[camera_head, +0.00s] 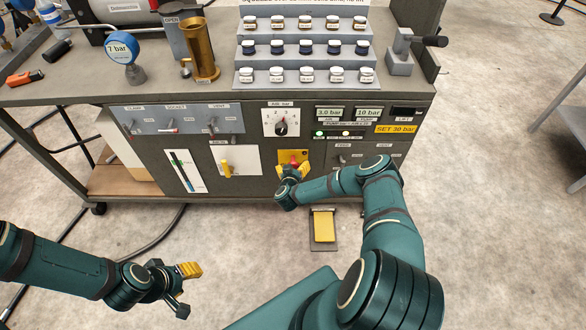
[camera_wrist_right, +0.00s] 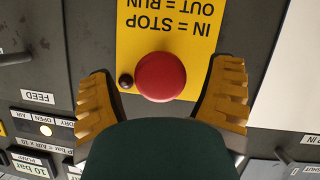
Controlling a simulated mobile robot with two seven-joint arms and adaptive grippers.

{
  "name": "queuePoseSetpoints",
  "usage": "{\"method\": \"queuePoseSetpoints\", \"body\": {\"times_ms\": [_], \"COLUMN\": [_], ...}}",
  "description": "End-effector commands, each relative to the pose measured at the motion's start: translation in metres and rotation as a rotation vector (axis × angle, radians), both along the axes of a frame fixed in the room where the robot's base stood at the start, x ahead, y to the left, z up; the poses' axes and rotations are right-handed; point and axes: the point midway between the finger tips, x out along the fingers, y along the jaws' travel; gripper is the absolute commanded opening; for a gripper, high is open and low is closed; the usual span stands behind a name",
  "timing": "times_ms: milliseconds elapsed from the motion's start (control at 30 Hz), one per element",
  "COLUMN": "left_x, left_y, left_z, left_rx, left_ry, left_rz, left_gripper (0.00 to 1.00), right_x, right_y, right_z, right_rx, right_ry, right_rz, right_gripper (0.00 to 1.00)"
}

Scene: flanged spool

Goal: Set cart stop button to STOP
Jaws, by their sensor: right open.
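The stop button is a red mushroom head (camera_wrist_right: 160,76) on a yellow plate (camera_wrist_right: 185,30) in the right wrist view. The plate reads IN = STOP, OUT = RUN, upside down there. In the head view the yellow plate (camera_head: 301,156) is on the cart's front panel, with the button partly hidden by my right gripper (camera_head: 293,170). My right gripper is open, its yellow fingers on either side of the button in the right wrist view. I cannot tell whether anything touches it, or how far in it is. My left gripper (camera_head: 190,289) is open and empty, low at the left.
A yellow-handled lever (camera_head: 226,169) is on the panel left of the button, and a rotary dial (camera_head: 281,128) above it. A yellow pedal (camera_head: 324,225) lies on the floor below. The cart top (camera_head: 215,93) holds a brass cylinder and stepped rows of jars.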

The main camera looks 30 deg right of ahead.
Motion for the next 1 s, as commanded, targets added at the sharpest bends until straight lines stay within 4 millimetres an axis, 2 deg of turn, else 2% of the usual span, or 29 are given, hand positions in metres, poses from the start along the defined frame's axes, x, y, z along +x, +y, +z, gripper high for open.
{"method": "queuePoseSetpoints", "body": {"times_ms": [367,600,1000], "left_x": [0.0006,0.0005,0.0000], "left_y": [0.0000,0.0000,0.0000], "left_z": [-0.0015,-0.0015,0.0003], "left_rx": [0.000,0.000,0.000], "left_ry": [-0.002,-0.001,0.000], "left_rz": [0.001,0.000,0.000], "left_gripper": [0.47,0.47,0.47], "right_x": [0.0038,0.0037,0.0099], "right_y": [-0.0029,-0.0027,0.0012], "right_z": [-0.0018,-0.0018,-0.0088], "right_rx": [0.001,0.001,0.006], "right_ry": [0.001,0.001,0.017], "right_rz": [0.001,0.001,0.020], "right_gripper": [0.81,0.05,0.05]}}
